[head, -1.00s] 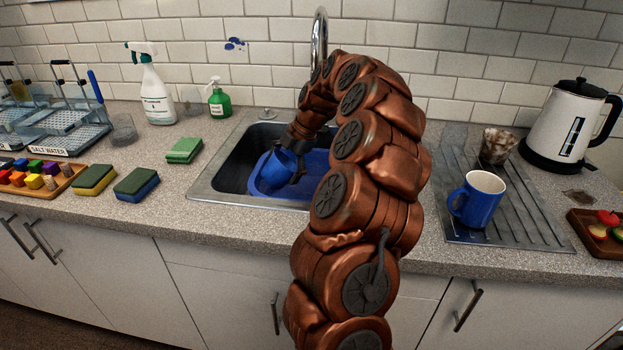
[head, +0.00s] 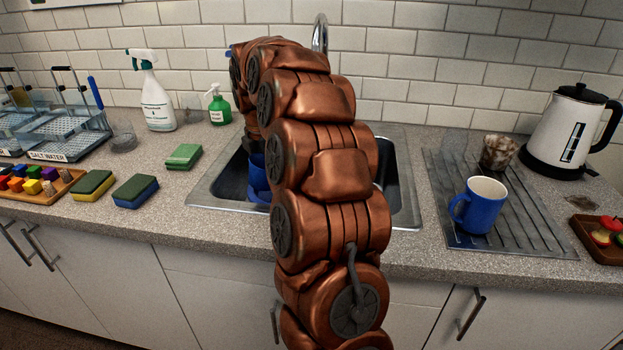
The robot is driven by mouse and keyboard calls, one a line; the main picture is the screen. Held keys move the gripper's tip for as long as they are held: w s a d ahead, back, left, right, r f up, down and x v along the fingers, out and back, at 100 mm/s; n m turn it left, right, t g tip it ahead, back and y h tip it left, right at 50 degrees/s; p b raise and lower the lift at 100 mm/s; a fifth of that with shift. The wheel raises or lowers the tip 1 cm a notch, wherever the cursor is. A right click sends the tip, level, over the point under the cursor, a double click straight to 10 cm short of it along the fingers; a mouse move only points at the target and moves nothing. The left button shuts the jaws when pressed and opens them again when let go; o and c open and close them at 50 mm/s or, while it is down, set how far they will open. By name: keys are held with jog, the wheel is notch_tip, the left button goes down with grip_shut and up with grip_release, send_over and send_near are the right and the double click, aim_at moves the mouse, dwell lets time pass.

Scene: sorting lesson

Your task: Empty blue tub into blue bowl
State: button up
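A blue bowl (head: 257,194) sits in the steel sink. Only a narrow strip of blue at its left side shows, because my copper arm covers the rest. The upper blue patch in that strip may be the blue tub, but I cannot tell it apart from the bowl. My gripper is hidden behind my own arm links, so its fingers and whatever they hold do not show.
A blue mug (head: 481,205) stands on the drainboard (head: 520,220), with a brownish glass (head: 498,153) behind it. A white kettle (head: 570,130) is at the right. Sponges (head: 135,191), a green bottle (head: 218,105) and a spray bottle (head: 156,100) stand left of the sink (head: 400,190).

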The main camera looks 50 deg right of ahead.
jog(key=shift+w+a+r+g+h+p, duration=0.3)
jog(key=shift+a+h+p, duration=0.1)
jog(key=shift+a+h, duration=0.25)
jog(key=shift+w+a+r+g+h+p, duration=0.3)
jog(key=shift+a+h+p, duration=0.1)
jog(key=shift+h, duration=0.35)
